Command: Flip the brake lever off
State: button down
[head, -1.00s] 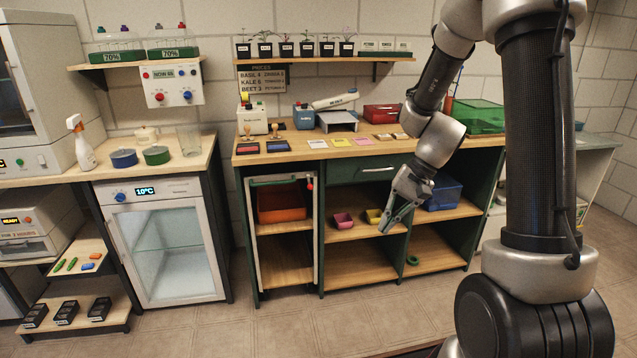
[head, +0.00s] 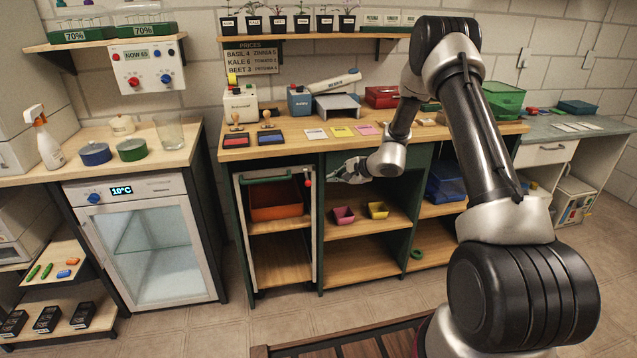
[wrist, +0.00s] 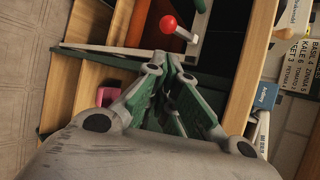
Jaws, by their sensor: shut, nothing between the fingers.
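The brake lever shows as a red ball knob (head: 307,182) on the top right of a white-framed rack cart (head: 238,215) in the head view. In the wrist view the red knob (wrist: 168,24) sits on a pale lever arm (wrist: 185,35), just beyond my fingertips. My gripper (head: 334,176) is just right of the knob in the head view, at about its height and apart from it. In the wrist view my gripper (wrist: 173,62) has its fingers closed together, holding nothing.
The cart has a green handle bar (head: 279,178) and an orange bin (head: 276,205). The wooden counter (head: 400,142) lies above my gripper. Open floor lies in front.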

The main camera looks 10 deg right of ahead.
aim_at(307, 178)
jog(key=x, duration=1)
